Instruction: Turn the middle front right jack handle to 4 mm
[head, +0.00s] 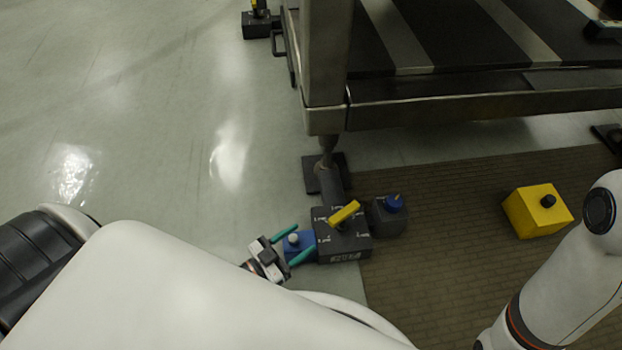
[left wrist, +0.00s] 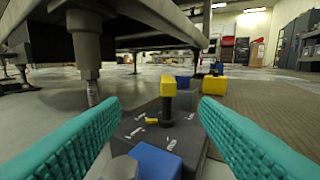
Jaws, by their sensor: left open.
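The jack box (head: 342,250) is dark, with white marks around its top, and stands below the corner leg of the steel frame. Its yellow handle (head: 343,213) lies diagonally in the head view, one end toward the upper right. In the left wrist view the handle (left wrist: 168,86) sits on a dark post, and a small yellow piece lies at the post's foot. I cannot read the setting. My left gripper (head: 303,239) has teal fingers, open and empty, left of the handle and apart from it. In the left wrist view the handle shows between the fingers, farther ahead. My right gripper is out of view.
A blue box (head: 293,250) with a pale knob is by the left fingers. A dark box (head: 388,222) with a blue knob stands right of the jack box. A yellow box (head: 535,215) stands farther right on the brown mat (head: 450,260). The steel frame (head: 450,112) overhangs behind.

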